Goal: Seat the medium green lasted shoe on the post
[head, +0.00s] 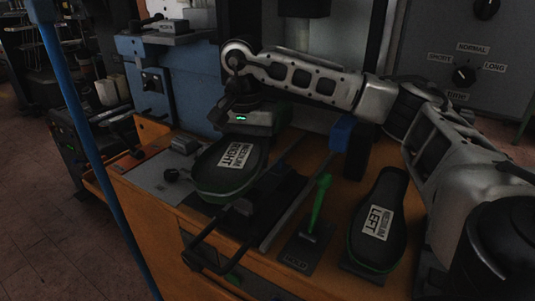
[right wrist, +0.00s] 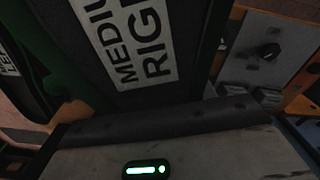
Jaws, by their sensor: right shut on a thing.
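A dark shoe with a green edge and a white "MEDIUM RIGHT" label (head: 224,172) is at the left of the bench in the head view. Its label side faces up. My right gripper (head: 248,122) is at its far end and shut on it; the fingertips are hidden. The right wrist view shows the labelled face (right wrist: 150,60) close beyond the gripper body. A second green-edged shoe, labelled "MEDIUM LEFT" (head: 379,218), lies at the right of the bench. I cannot clearly make out the post. My left gripper is not in view.
A green lever (head: 318,202) stands between the two shoes. A black bent bar (head: 207,257) crosses the bench's front. A blue block (head: 342,133) is behind the lever. A panel with a knob (head: 463,75) is at the back right. A blue pole (head: 84,142) crosses the left.

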